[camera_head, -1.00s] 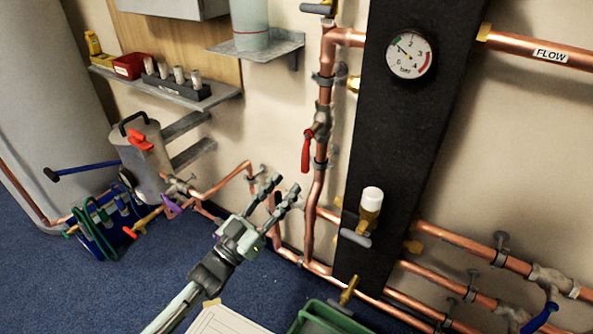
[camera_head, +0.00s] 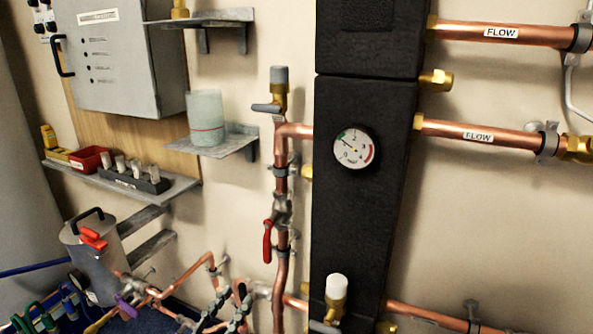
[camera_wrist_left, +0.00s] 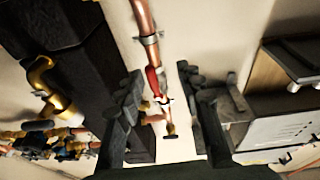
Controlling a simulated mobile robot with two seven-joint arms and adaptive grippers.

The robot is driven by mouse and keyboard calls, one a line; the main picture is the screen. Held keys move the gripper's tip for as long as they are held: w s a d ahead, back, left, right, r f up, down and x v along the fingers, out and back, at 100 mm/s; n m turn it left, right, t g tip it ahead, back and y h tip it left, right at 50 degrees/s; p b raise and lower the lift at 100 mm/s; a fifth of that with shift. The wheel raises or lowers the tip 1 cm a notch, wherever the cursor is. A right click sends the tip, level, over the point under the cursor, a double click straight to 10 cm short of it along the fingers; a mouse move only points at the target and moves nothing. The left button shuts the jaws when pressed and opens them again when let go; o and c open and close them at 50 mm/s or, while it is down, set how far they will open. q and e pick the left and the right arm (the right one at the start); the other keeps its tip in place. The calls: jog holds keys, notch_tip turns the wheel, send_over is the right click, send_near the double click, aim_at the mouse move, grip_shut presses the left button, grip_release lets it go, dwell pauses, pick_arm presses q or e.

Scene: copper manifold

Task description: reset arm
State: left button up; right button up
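My left gripper (camera_head: 231,302) shows at the bottom of the head view, in front of the lower copper pipes. Its two fingers are spread apart with nothing between them. In the left wrist view the open fingers (camera_wrist_left: 160,100) stand to either side of a copper pipe (camera_wrist_left: 151,55) with a red-handled valve, which lies beyond them. My right gripper is not in either view.
A black panel (camera_head: 361,220) with a pressure gauge (camera_head: 356,148) stands right of a vertical pipe with a red lever valve (camera_head: 267,240). Shelves, a grey cabinet (camera_head: 122,58) and a metal canister (camera_head: 96,258) are at left. Flow pipes (camera_head: 490,33) run along the right wall.

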pick_arm(q)
jog(key=s+a+f+n+g+y+p, duration=0.1)
jog(key=s+a+f+g+y, duration=0.3)
jog(key=f, duration=0.3)
jog(key=s+a+f+n+g+y, duration=0.2)
jog(key=s+a+f+g+y, duration=0.15)
jog(key=f, duration=0.35)
jog(key=s+a+f+g, duration=0.1)
jog(key=s+g, duration=0.1)
jog(key=s, duration=0.3)
jog(key=s+a+f+g+y, duration=0.1)
jog(key=s+f+g, duration=0.1)
jog(key=s, duration=0.4)
jog(key=s+a+f+g+y+p, duration=0.1)
jog(key=s+a+g, duration=0.1)
jog(key=s+g, duration=0.2)
jog(key=shift+s+f, duration=0.2)
jog(key=shift+s, duration=0.8)
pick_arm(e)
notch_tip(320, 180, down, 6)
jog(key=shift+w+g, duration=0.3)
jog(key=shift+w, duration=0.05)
